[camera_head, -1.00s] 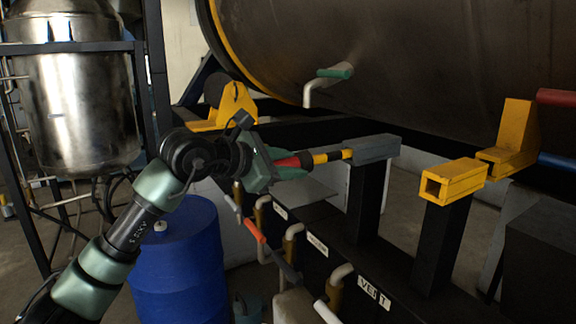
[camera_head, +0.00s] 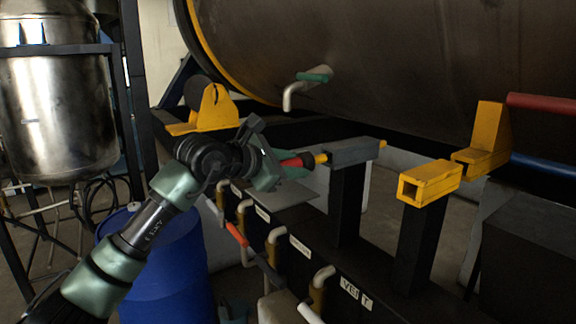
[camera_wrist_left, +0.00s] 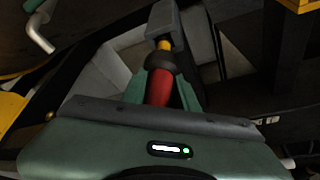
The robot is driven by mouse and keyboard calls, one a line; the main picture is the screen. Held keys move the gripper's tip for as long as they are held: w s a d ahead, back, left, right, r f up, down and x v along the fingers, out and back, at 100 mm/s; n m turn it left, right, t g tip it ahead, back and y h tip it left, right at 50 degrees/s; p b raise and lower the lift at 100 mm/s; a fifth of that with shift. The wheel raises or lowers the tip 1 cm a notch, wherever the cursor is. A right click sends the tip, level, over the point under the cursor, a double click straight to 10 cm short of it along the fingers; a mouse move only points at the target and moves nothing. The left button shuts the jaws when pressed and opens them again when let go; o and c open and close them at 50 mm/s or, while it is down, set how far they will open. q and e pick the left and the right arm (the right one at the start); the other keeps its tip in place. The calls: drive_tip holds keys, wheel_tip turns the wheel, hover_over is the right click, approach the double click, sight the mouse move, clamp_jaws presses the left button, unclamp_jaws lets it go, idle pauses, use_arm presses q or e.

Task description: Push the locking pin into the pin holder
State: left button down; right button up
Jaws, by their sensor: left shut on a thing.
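The locking pin has a red handle (camera_head: 293,162) and a yellow shaft (camera_head: 321,158). My left gripper (camera_head: 285,163) is shut on the red handle, which also shows in the left wrist view (camera_wrist_left: 159,88) between the fingers. The shaft runs into the near end of the grey pin holder (camera_head: 352,151) on a dark post. A yellow tip (camera_head: 382,144) sticks out at the holder's far end. In the left wrist view a dark collar (camera_wrist_left: 163,62) sits between handle and grey holder (camera_wrist_left: 165,20). My right gripper is not in view.
A yellow square tube (camera_head: 430,183) on a second post stands to the right, apart from the holder. The large dark tank (camera_head: 400,60) hangs behind. Pipes with valve handles (camera_head: 236,234) run below. A blue barrel (camera_head: 165,270) stands at the lower left.

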sight(308, 159)
use_arm(q)
drive_tip(key=shift+w+d+r+p, duration=0.1)
drive_tip(key=shift+w+d+p, duration=0.15)
drive_tip(key=shift+w+d, duration=0.35)
drive_tip(key=shift+w+d+p, duration=0.2)
drive_tip(key=shift+w+d, duration=0.15)
drive_tip(key=shift+d, duration=0.5)
drive_tip(key=shift+w+d+r+p, duration=0.1)
drive_tip(key=shift+w+d+p, duration=0.15)
drive_tip(key=shift+w+d, duration=0.35)
drive_tip(key=shift+s+d, duration=0.15)
